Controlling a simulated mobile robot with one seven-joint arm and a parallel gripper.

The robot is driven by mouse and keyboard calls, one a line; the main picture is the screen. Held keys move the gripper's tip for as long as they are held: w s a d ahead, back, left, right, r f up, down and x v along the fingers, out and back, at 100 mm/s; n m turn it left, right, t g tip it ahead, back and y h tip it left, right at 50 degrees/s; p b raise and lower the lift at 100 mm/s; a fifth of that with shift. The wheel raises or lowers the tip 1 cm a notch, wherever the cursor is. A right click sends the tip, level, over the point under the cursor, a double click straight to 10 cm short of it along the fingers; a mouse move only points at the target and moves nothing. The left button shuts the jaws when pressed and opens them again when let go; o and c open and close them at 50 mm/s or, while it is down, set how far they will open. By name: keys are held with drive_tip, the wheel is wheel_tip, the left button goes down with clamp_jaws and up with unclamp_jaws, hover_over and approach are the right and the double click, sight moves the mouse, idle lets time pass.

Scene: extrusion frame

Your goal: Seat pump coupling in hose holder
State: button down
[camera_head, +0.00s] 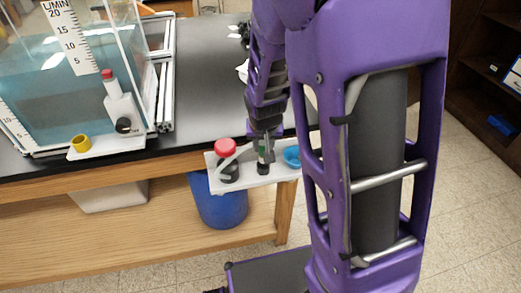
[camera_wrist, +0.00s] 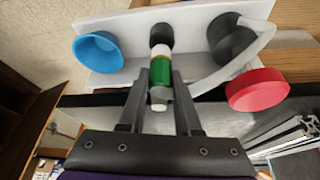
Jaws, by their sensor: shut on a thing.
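My gripper (camera_head: 264,141) is shut on a green and white cylinder, which I take to be the pump coupling (camera_wrist: 160,70). The gripper is above a white shelf (camera_head: 280,176) at the bench's front edge. In the wrist view, both fingers (camera_wrist: 161,84) flank the coupling. Its far white end meets a small black socket (camera_wrist: 161,33) on the white shelf (camera_wrist: 185,50), which I take to be the hose holder. The socket also shows in the head view (camera_head: 263,169). Coupling and socket look roughly lined up. I cannot tell how deep the end sits.
Left of the socket in the head view is a red-capped part (camera_head: 225,148) with a black base and a pale curved hose. A blue cup (camera_head: 292,156) is on its right. A blue bin (camera_head: 220,207) is below.

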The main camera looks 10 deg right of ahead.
drive_tip(key=shift+f+b, duration=0.4)
drive_tip(key=shift+f, duration=1.4)
drive_tip(key=shift+f, duration=0.1)
drive_tip(key=c, duration=0.6)
unclamp_jaws()
drive_tip(key=p+v, duration=0.4)
drive_tip(key=v, duration=0.8)
